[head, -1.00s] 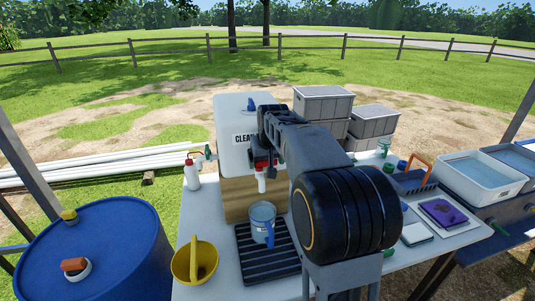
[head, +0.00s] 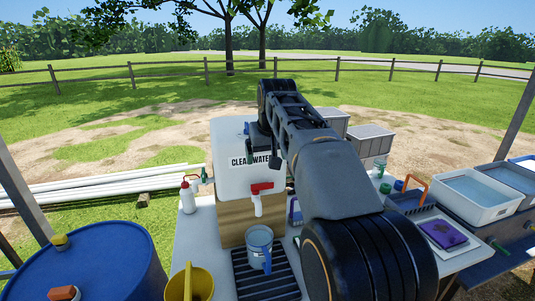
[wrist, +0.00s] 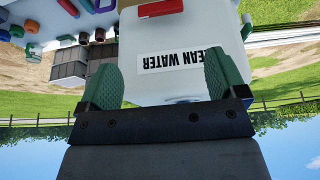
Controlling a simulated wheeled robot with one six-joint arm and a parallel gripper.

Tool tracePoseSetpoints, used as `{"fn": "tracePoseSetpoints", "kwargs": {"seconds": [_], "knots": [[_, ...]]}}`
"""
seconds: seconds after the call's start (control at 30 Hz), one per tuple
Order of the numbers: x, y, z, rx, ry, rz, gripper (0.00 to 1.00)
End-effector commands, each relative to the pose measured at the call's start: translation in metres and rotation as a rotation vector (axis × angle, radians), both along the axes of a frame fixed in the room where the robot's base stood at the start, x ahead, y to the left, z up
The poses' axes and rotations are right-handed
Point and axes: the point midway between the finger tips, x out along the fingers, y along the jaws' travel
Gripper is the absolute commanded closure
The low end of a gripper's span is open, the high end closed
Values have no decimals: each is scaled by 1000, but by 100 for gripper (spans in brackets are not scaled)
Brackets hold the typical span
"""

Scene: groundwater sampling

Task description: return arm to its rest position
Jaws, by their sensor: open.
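My arm (head: 335,175) is raised and bent in the head view, reaching up in front of the right side of the white water container (head: 230,150). In the wrist view my gripper (wrist: 163,82) is open, with its two green fingers wide apart and nothing between them. The container's "CLEAN WATER" label (wrist: 180,59) shows upside down beyond the fingers. The gripper is mostly hidden by the arm in the head view. The red-handled tap (head: 262,188) is clear of the gripper. A clear measuring jug (head: 259,248) stands under the tap on a black drip grate (head: 265,284).
A white squeeze bottle (head: 187,196) stands left of the container, and a yellow scoop (head: 189,285) lies at front left. A blue barrel (head: 100,262) is beside the table. Grey crates (head: 369,142) stand behind the arm; a white water basin (head: 478,195) is at right.

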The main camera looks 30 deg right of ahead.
Motion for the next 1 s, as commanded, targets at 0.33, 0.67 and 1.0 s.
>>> {"fn": "tracePoseSetpoints", "kwargs": {"seconds": [0.33, 0.67, 1.0], "knots": [[0, 0, 0, 0, 0, 0, 10], [4, -2, -31, 5, 1, -19, 10], [-88, 54, -146, 17, 70, 44, 10]]}}
